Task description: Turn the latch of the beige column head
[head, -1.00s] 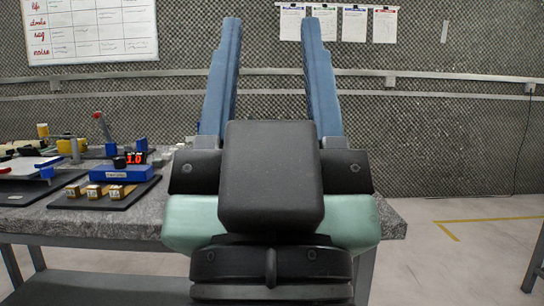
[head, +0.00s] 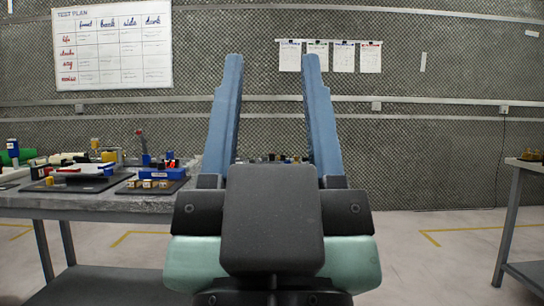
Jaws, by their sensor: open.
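My gripper (head: 270,62) is in the middle of the head view, its two long blue fingers pointing up and spread wide apart. Nothing is between the fingers but the far wall and some small items low down. I cannot make out a beige column head or its latch in this view. My own gripper body covers the lower middle of the picture and hides what lies behind it.
A grey bench (head: 95,203) at the left bears a blue device (head: 160,173), small yellow blocks (head: 147,184) and a red-topped lever (head: 140,142). Another table (head: 522,165) stands at the right edge. Floor between them is open. A whiteboard (head: 112,45) hangs on the foam wall.

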